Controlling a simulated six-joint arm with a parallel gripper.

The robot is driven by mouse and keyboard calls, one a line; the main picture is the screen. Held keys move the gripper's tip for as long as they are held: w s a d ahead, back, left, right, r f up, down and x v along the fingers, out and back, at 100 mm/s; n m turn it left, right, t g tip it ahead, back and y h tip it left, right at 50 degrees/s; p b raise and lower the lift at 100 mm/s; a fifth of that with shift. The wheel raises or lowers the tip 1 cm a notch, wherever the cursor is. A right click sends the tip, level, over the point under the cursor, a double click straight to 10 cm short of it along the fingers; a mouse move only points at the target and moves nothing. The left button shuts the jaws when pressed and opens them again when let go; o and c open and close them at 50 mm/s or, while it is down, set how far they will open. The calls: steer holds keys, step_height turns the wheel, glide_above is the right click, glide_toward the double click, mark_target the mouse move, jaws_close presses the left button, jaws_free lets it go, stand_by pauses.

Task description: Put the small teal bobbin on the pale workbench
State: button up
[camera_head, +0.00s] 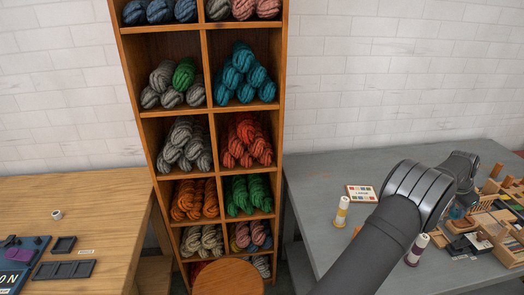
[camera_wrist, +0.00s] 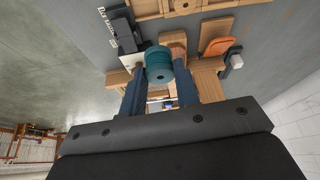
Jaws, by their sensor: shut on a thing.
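My gripper (camera_wrist: 160,80) is shut on the small teal bobbin (camera_wrist: 159,68), with one dark finger on each side in the wrist view. In the head view a bit of the teal bobbin (camera_head: 457,212) shows below my wrist at the right, above the grey workbench (camera_head: 320,185); my arm hides most of the gripper there. I cannot tell how far the bobbin is above the surface. The pale wooden workbench (camera_head: 100,200) stands at the far left of the head view.
A wooden shelf of skeins (camera_head: 207,130) and a round stool (camera_head: 228,277) stand between the benches. The pale bench holds dark trays (camera_head: 64,270) and a small white spool (camera_head: 57,214); its back and right are clear. Spools (camera_head: 342,211) and wooden pieces crowd the grey bench.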

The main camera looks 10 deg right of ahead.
steer(key=w+a+r+n, duration=0.1)
steer(key=w+a, duration=0.7)
steer(key=a, duration=0.3)
steer(key=w+a+r+n+t, duration=0.1)
steer(key=w+a, duration=0.6)
steer(key=a, duration=0.4)
steer(key=w+a+r+n, duration=0.1)
steer(key=w+a, duration=0.7)
steer(key=a, duration=0.3)
steer(key=w+a+r+n+t+y, duration=0.1)
steer(key=w+a+n, duration=0.15)
steer(key=a, duration=1.25)
steer(key=w+a+r+n, duration=0.1)
steer(key=w+a+n, duration=0.15)
steer(key=a, duration=1.35)
steer(key=n+y, duration=0.7)
steer(key=n, duration=1.3)
glide_above(87, 229)
steer(key=s+d, duration=0.1)
steer(key=d, duration=0.1)
steer(key=f, duration=1.2)
steer(key=shift+a+f, duration=0.2)
steer(key=shift+s+f, duration=0.1)
steer(key=shift+f, duration=1.85)
steer(key=shift+f, duration=0.1)
